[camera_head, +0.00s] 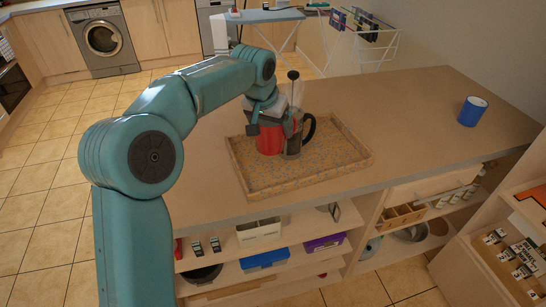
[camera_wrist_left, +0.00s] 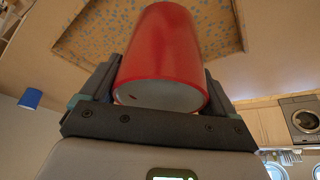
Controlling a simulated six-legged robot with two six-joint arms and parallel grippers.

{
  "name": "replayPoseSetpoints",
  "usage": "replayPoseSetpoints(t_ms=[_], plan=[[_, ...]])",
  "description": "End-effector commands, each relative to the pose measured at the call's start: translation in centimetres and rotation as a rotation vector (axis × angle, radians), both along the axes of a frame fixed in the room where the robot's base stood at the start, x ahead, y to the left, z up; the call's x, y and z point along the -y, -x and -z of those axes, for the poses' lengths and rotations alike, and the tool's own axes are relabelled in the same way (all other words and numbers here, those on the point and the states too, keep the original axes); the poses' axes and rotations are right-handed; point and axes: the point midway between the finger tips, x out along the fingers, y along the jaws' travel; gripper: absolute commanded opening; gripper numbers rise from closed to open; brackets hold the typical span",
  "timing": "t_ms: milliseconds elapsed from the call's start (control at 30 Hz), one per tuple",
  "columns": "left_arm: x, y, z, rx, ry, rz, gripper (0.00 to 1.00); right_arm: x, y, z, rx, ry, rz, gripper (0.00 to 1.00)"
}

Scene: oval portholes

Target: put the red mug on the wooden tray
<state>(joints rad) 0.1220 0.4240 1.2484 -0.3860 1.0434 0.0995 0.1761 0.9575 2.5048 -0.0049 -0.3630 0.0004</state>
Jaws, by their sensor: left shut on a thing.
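The red mug (camera_head: 269,141) is held by my left gripper (camera_head: 266,122) inside the outline of the wooden tray (camera_head: 310,182), towards its back left. In the left wrist view the red mug (camera_wrist_left: 165,45) fills the space between the dark fingers of my left gripper (camera_wrist_left: 155,95), which are shut on it. I cannot tell whether the mug's base touches the tray. The tray has a low rim and a speckled floor, and its rim also shows in the left wrist view (camera_wrist_left: 235,25). My right gripper is not in view.
A glass coffee press (camera_head: 293,138) with a black handle stands on the tray just right of the red mug. A blue mug (camera_head: 473,112) stands at the counter's (camera_head: 410,120) right end. Shelves below hold boxes and bowls. The counter between tray and blue mug is clear.

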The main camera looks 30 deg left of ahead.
Motion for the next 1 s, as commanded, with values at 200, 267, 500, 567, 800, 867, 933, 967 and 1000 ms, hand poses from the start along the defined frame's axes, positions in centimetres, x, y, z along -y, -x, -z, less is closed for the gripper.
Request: replayPoseSetpoints(t_ms=[200, 267, 500, 567, 800, 867, 933, 967, 1000], plan=[[-0.2, 0.2, 4.7, 0.0, -0.001, -0.001, 0.46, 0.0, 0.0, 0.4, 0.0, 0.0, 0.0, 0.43], [-0.2, 0.2, 5.2, 0.001, -0.001, -0.003, 0.46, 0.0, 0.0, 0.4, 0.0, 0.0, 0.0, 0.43], [-0.3, 0.3, 8.5, -0.001, -0.001, -0.002, 0.46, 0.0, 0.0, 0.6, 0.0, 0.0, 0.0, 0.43], [-0.3, 0.3, 9.3, 0.0, -0.001, -0.002, 0.46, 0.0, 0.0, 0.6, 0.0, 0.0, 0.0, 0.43], [-0.3, 0.2, 9.8, 0.004, -0.001, -0.002, 0.46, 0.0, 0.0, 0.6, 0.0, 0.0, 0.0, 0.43], [-0.3, 0.2, 9.8, 0.003, -0.001, -0.002, 0.46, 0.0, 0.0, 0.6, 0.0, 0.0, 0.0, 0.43], [-0.2, 0.2, 10.0, 0.003, -0.001, -0.002, 0.46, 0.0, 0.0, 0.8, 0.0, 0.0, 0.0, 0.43], [-0.2, 0.2, 10.1, 0.003, -0.001, -0.002, 0.46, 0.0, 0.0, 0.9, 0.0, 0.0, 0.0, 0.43], [-0.2, 0.2, 10.2, 0.003, -0.001, -0.002, 0.46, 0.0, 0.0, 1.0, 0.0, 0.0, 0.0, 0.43]])
